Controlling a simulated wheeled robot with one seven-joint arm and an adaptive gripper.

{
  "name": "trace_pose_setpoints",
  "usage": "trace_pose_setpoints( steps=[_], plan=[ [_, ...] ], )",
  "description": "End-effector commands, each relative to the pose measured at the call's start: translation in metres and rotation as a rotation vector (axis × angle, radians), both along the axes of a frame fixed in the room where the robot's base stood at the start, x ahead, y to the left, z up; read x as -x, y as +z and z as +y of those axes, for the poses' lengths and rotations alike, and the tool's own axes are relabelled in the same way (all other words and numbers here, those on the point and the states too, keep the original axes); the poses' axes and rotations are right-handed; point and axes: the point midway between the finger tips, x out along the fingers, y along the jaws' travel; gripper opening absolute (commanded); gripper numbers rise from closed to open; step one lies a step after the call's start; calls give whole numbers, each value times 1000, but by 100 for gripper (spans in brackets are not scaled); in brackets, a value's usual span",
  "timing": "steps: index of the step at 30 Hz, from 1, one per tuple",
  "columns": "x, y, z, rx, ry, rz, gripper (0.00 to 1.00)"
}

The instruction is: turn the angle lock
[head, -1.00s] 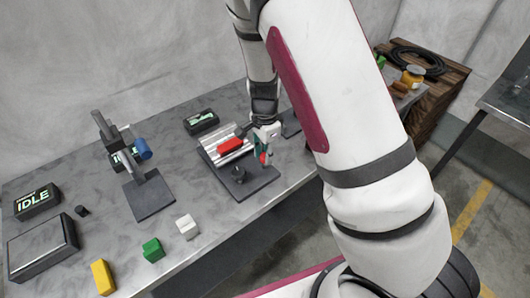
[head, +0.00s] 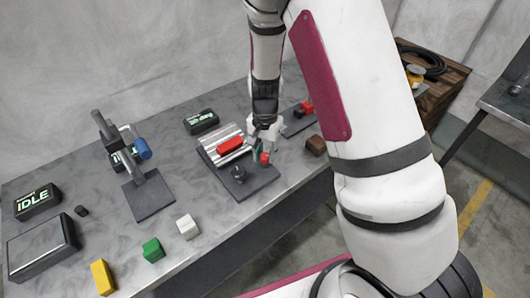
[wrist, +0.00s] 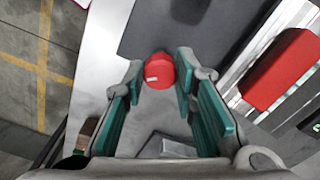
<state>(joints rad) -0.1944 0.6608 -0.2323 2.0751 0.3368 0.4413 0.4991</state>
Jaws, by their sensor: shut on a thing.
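The fixture is a dark plate (head: 252,186) with a silver grooved block (head: 215,146) and a red block on top (head: 230,145). A small red knob (head: 265,158), seemingly the angle lock, stands at the plate's right side. My gripper (head: 262,144) is at this knob, coming from above and behind. In the wrist view, the red knob (wrist: 162,72) sits between the tips of the green-padded fingers of my gripper (wrist: 160,70), which are shut on it. A pale mark shows on the knob. The red block (wrist: 283,70) lies to the right, clear of the fingers.
A black knob (head: 238,173) stands on the same plate. A stand with a blue cylinder (head: 142,149) is to the left. Green (head: 153,250), white (head: 187,227) and yellow blocks (head: 103,277) lie near the front edge. A brown block (head: 316,145) is to the right.

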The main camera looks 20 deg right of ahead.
Motion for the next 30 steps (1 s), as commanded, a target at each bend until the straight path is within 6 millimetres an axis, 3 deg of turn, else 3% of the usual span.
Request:
trace_pose_setpoints(
  steps=[18,30],
  plan=[
    [-1,1,0,0,581,-4,0],
    [-1,1,1,0,864,-4,0]
  ],
)
